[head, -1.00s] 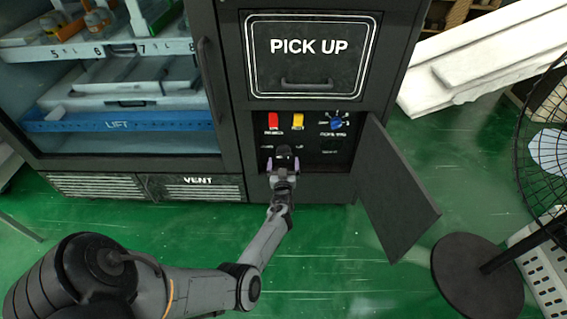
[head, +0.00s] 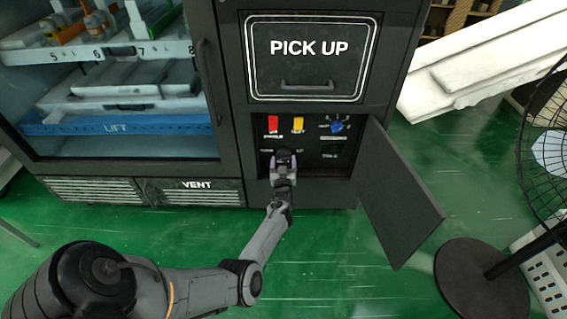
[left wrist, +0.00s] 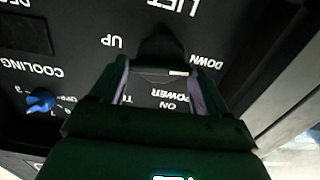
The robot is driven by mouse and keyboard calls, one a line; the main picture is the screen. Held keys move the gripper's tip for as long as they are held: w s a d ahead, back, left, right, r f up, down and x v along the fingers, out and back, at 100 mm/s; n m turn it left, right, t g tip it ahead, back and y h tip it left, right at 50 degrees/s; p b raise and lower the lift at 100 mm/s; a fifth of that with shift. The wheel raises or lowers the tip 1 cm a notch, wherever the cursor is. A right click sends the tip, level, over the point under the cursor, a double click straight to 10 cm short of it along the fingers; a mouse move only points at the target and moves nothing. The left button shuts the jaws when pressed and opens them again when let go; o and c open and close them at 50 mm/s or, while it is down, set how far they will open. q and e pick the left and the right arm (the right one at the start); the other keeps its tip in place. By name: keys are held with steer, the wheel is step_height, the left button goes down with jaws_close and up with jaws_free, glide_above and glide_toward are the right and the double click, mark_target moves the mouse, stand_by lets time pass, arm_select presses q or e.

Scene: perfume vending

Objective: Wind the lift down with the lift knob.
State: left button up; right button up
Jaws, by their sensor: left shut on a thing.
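The black lift knob (left wrist: 160,46) sits on the dark control panel, between the printed words UP and DOWN, which read upside down in the left wrist view. My left gripper (left wrist: 158,68) is shut on it, one finger on each side. In the head view my left gripper (head: 284,167) is at the lower left of the open control recess and hides most of the knob. The blue lift bar (head: 165,127), marked LIFT, lies level low behind the glass, below the numbered shelf. My right gripper is not in view.
A red switch (head: 273,124), a yellow switch (head: 298,124) and a blue cooling knob (head: 337,127) are above the gripper. The open panel door (head: 398,195) hangs at the right of the recess. A black fan (head: 480,275) stands farther right. Green floor is clear in front.

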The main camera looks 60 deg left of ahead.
arm_select(q)
steer(key=shift+n, duration=0.4)
steer(key=n, duration=0.3)
steer(key=shift+n, duration=0.4)
steer(key=n, duration=0.4)
steer(key=shift+s+a+n, duration=0.1)
steer(key=shift+n, duration=0.2)
steer(key=n, duration=0.4)
steer(key=shift+f, duration=0.15)
steer(key=shift+f+n+p, duration=0.1)
steer(key=shift+n+p, duration=0.2)
steer(key=shift+n, duration=1.9)
steer(key=o, duration=1)
